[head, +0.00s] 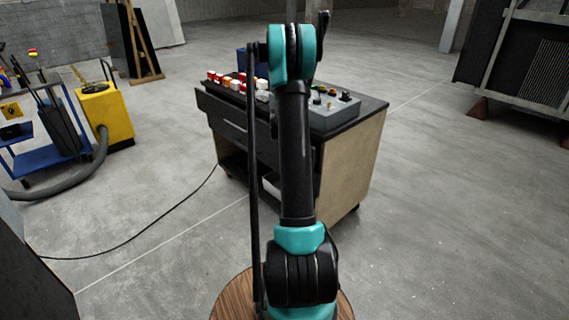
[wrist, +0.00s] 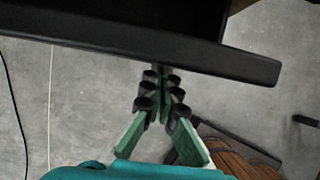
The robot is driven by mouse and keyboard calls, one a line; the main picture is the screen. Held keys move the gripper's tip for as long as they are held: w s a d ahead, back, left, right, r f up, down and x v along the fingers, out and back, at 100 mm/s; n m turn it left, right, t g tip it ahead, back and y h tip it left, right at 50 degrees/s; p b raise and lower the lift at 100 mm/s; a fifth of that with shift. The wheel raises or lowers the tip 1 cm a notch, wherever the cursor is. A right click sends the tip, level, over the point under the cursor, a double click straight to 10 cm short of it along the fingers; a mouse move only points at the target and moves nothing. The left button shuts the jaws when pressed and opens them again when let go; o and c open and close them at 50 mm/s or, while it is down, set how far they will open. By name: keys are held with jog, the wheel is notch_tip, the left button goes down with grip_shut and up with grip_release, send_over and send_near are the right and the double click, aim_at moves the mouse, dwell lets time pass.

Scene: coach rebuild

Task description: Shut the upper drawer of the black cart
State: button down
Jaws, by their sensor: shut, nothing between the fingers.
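The black cart (head: 345,155) stands ahead, with a dark top and a pale wooden side. Its upper drawer (head: 222,107) juts out at the front left, standing open. In the wrist view the drawer's black front (wrist: 100,47) crosses the top as a tilted bar, with the dark drawer interior beyond it. My gripper (wrist: 161,80) is shut and empty, its green fingers and black pads together just below the bar. I cannot tell whether the tips touch it. In the head view my arm hides the gripper and part of the drawer.
A grey control box (head: 333,112) and several red and white pieces sit on top of the cart. A yellow vacuum (head: 105,115) and blue trolley (head: 45,158) stand left. A black cable (head: 130,240) crosses the floor.

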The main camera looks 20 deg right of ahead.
jog(key=d, duration=0.2)
jog(key=w+d, duration=0.1)
jog(key=d, duration=0.1)
jog(key=w+d, duration=0.1)
jog(key=d, duration=0.1)
jog(key=shift+d+r, duration=0.1)
jog(key=shift+d, duration=0.05)
